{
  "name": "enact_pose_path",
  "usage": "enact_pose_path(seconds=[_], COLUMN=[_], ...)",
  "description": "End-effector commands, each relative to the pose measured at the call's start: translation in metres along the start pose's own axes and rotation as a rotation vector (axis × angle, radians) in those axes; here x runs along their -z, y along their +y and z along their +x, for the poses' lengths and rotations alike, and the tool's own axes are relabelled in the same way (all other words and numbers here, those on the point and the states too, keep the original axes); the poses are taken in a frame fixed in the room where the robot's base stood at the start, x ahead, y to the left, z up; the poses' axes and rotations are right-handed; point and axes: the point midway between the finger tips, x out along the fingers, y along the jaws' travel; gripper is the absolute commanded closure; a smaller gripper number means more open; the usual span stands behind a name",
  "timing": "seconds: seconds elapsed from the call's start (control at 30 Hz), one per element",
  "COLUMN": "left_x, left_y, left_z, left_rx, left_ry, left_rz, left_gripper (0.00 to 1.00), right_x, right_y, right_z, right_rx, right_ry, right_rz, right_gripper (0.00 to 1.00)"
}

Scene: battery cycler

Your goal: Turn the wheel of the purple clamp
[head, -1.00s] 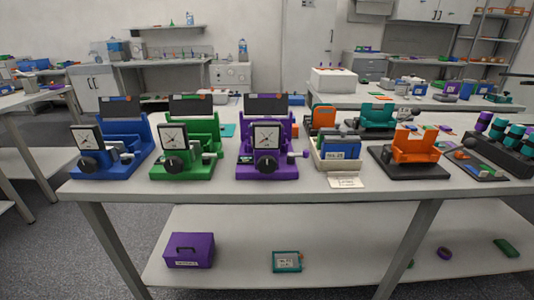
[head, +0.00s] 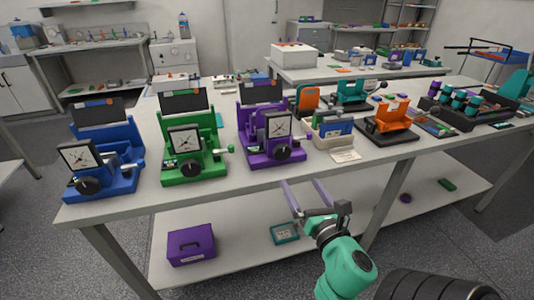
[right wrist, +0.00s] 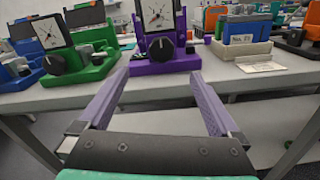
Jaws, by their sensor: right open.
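The purple clamp (head: 262,158) stands on the bench between the green clamp and a beige tray. It has a square dial (head: 278,125) and a dark round wheel (head: 284,152) low on its front. In the right wrist view the wheel (right wrist: 161,49) is straight ahead, beyond the fingertips and between them. My right gripper (head: 304,186) is open and empty, in front of the bench edge and below the purple clamp. Its two fingers (right wrist: 155,84) are wide apart and touch nothing. My left gripper is not in view.
A blue clamp (head: 103,183) and a green clamp (head: 193,170) stand to the left. The beige tray (head: 326,140) and an orange holder (head: 390,113) stand to the right. The bench front edge (head: 225,187) lies between my gripper and the clamp. A lower shelf holds a purple box (head: 190,246).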

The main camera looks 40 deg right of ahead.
Motion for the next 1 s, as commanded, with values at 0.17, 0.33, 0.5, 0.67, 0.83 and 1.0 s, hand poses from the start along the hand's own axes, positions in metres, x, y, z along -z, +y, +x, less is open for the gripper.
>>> enact_pose_path(seconds=[0.17, 0.33, 0.5, 0.67, 0.83, 1.0], left_x=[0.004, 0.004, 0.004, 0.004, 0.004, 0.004], left_y=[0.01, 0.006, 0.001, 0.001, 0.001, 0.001], left_z=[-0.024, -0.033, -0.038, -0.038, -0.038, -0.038], left_rx=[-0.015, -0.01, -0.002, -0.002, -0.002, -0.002], left_ry=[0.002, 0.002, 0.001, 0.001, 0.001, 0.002], left_rz=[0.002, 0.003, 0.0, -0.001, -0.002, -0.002], left_gripper=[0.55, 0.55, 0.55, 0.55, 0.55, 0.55], right_x=[-0.009, -0.005, -0.002, -0.001, 0.0, 0.0], right_y=[0.002, 0.001, 0.001, 0.0, 0.0, 0.0], right_z=[0.046, 0.092, 0.123, 0.132, 0.131, 0.131], right_rx=[-0.003, -0.001, 0.0, 0.0, 0.0, 0.0], right_ry=[-0.005, -0.004, -0.001, 0.0, 0.001, 0.001], right_rz=[0.0, 0.004, 0.005, 0.006, 0.006, 0.006], right_gripper=[0.02, 0.02, 0.02, 0.02, 0.02, 0.63])
